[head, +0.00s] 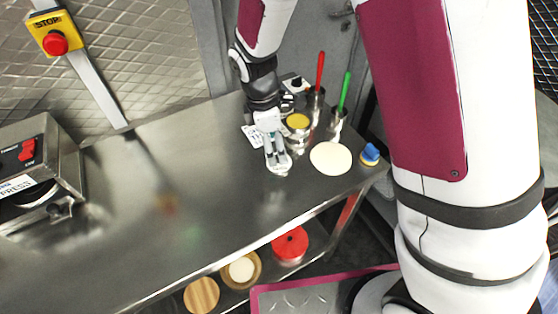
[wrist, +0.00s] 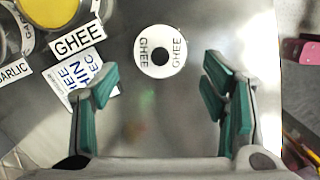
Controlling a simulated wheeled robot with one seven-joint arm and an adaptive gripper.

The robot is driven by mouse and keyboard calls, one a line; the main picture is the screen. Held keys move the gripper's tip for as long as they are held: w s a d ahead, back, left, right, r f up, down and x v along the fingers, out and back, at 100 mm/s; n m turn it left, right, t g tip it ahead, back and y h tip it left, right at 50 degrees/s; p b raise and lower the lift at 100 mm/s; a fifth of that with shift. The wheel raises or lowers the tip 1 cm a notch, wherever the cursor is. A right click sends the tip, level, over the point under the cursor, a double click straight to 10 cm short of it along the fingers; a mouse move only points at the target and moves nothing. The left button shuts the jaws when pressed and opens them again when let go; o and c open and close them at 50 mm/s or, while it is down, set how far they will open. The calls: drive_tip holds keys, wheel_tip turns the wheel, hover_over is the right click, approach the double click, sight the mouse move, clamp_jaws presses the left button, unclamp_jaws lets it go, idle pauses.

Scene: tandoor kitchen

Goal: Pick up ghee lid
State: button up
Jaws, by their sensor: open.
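The ghee lid (wrist: 172,66) is a small white disc lettered GHEE twice, with a black centre knob. It lies flat on the steel counter in the upper middle of the wrist view. My gripper (wrist: 160,88) is open and empty, its green-padded fingers spread apart. The lid lies ahead of the gap between the fingers in that picture, not held. In the head view my gripper (head: 277,163) points down over the counter and seems to hide most of the lid. A pot with yellow contents (head: 298,121), beside a GHEE label (wrist: 78,38), stands behind my gripper.
A plain cream disc (head: 330,158) lies right of my gripper. Holders with red (head: 320,72) and green (head: 345,90) handled tools stand behind it. A blue-and-yellow item (head: 370,154) sits near the counter's right end. The counter (head: 150,190) to the left is mostly clear.

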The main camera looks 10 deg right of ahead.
drive_tip(key=f, duration=0.2)
drive_tip(key=d+f+p, duration=0.1)
drive_tip(key=f, duration=0.1)
drive_tip(key=shift+s, duration=0.1)
drive_tip(key=shift+f, duration=0.55)
drive_tip(key=shift+c, duration=0.6)
drive_tip(key=c, duration=0.8)
drive_tip(key=shift+c, duration=0.3)
